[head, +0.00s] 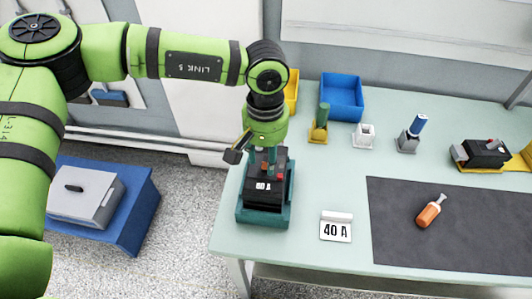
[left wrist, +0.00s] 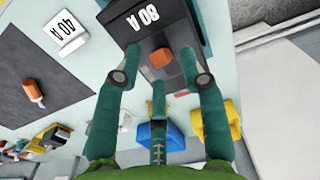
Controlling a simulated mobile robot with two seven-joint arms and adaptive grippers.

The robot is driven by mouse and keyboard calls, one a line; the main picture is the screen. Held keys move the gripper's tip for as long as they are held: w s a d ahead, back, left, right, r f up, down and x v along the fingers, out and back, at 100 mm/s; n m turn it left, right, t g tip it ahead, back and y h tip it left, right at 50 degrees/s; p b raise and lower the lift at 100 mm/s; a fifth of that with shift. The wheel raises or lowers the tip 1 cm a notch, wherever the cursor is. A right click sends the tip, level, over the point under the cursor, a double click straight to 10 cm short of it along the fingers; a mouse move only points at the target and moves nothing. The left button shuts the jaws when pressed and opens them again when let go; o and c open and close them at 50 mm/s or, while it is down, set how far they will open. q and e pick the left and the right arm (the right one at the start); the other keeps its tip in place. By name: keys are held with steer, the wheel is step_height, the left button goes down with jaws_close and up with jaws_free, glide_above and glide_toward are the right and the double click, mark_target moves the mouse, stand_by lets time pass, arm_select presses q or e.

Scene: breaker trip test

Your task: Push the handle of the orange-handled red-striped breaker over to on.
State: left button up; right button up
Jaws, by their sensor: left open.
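A black breaker (head: 262,193) sits in a teal holder (head: 265,216) at the table's left front. Its label reads 80 A in the left wrist view (left wrist: 148,18). Its orange handle (left wrist: 160,57) shows between my fingertips there; I cannot make out a red stripe for certain. My left gripper (head: 264,160) points down over this breaker, its teal fingers spread. In the left wrist view, the gripper (left wrist: 160,80) has a fingertip on either side of the handle, with no clear contact. Whether the fingertips touch the breaker body is unclear. My right gripper is out of view.
A 40 A card (head: 336,229) stands right of the holder. Another black breaker (head: 484,153) sits at the right. A blue bin (head: 342,98) and small coloured stands line the back.

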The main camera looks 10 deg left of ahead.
arm_select(q)
steer(key=shift+f, duration=0.5)
steer(key=shift+w+f, duration=0.15)
steer(key=shift+f, duration=0.25)
jaws_close()
steer(key=shift+w+g+b, duration=0.35)
steer(key=shift+w+g, duration=0.25)
steer(key=shift+g, duration=0.5)
steer(key=w+g+b, duration=0.1)
steer(key=g+b, duration=0.2)
steer(key=shift+w+d, duration=0.1)
steer(key=shift+w, duration=0.25)
steer(key=shift+w+g, duration=0.2)
steer(key=shift+g, duration=0.3)
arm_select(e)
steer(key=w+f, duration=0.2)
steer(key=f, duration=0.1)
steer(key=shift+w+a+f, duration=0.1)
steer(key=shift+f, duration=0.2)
arm_select(q)
steer(key=shift+w+g, duration=0.25)
steer(key=shift+g, duration=0.25)
